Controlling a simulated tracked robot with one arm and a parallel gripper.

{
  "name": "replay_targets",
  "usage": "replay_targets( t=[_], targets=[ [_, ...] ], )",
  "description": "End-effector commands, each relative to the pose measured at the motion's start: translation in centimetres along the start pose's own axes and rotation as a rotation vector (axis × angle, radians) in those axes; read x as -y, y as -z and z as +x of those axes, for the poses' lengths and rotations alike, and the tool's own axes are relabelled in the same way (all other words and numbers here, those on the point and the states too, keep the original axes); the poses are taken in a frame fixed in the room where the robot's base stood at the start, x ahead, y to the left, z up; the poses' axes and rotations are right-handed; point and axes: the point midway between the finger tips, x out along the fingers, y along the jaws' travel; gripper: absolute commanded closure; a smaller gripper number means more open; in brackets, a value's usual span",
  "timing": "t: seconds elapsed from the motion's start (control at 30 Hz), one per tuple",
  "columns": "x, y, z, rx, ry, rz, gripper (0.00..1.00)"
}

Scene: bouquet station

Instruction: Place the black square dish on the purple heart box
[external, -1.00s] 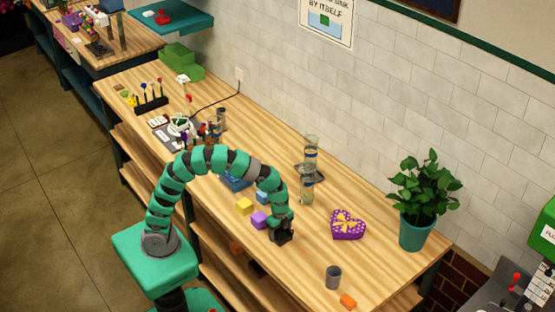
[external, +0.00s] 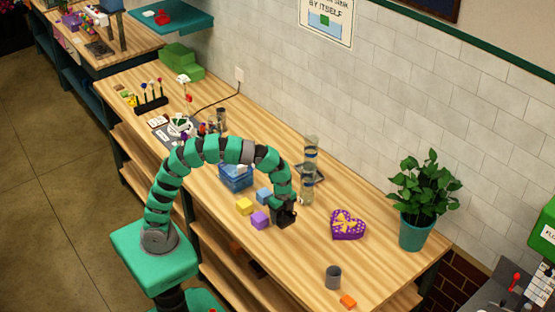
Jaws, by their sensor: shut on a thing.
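The purple heart box (external: 347,226), dotted and with a yellow bow, lies on the wooden table left of the potted plant. A dark, flat square piece that looks like the black square dish (external: 317,175) lies further back, partly hidden by glass cylinders. My gripper (external: 285,217) is over the table, left of the heart box and apart from it. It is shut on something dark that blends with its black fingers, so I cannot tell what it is.
Two glass cylinders (external: 307,190) stand by the dark square piece. A grey cup (external: 333,277) and an orange block (external: 348,301) are at the front. A plant (external: 417,225) stands right.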

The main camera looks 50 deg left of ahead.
Motion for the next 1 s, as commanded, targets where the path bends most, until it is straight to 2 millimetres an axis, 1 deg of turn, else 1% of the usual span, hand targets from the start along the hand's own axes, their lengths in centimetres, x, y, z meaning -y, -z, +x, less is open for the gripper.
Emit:
replay_targets(
  t=[0.03, 0.1, 0.4, 0.6, 0.83, 1.0],
  targets=[
    [0.5, 0.1, -0.7, 0.002, -0.002, -0.003, 0.99],
    [1.2, 0.2, -0.9, 0.003, -0.001, -0.004, 0.99],
    [4.1, 0.9, -1.1, 0.003, 0.001, -0.004, 0.99],
    [5.4, 1.2, -0.7, 0.002, -0.003, -0.003, 0.99],
    [6.2, 1.3, -0.3, -0.002, 0.001, -0.001, 0.99],
    [7.3, 2.1, 0.0, -0.003, 0.000, 0.000, 0.99]
  ],
)
